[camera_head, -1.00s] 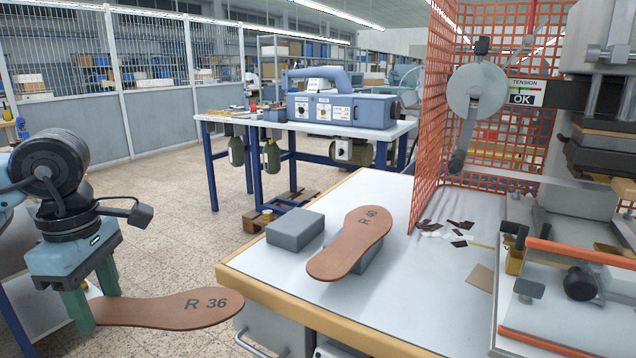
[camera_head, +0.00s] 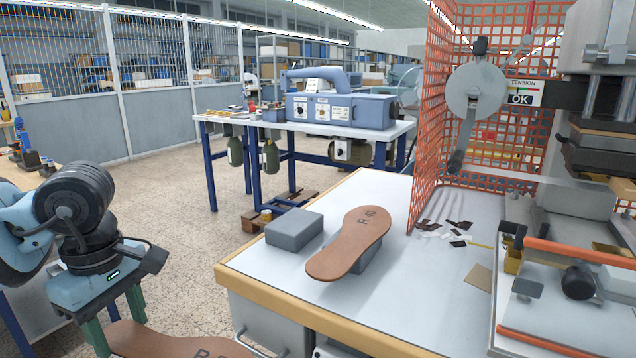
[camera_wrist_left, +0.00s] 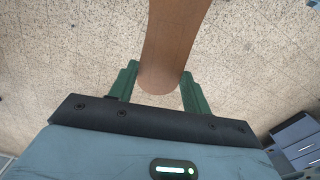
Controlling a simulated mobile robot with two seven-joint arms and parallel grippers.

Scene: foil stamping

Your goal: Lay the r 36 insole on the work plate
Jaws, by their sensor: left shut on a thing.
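The brown R 36 insole (camera_head: 165,342) is at the bottom left in the head view, its front part and most of its marking cut off by the lower edge. My left gripper (camera_head: 118,325) is shut on one end of it, clear of the table. The left wrist view shows the insole (camera_wrist_left: 170,45) between the green fingers (camera_wrist_left: 160,90), with floor below. The press's flat grey plate (camera_head: 545,318), with orange bars, stands at the lower right; I take it as the work plate, and no insole shows on it. My right gripper is not in view.
A brown R 40 insole (camera_head: 350,242) lies on a grey block on the white table (camera_head: 400,310). A bare grey block (camera_head: 294,231) is beside it. An orange mesh guard (camera_head: 432,120) and dark scraps (camera_head: 459,226) are near the press. The table's front middle is clear.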

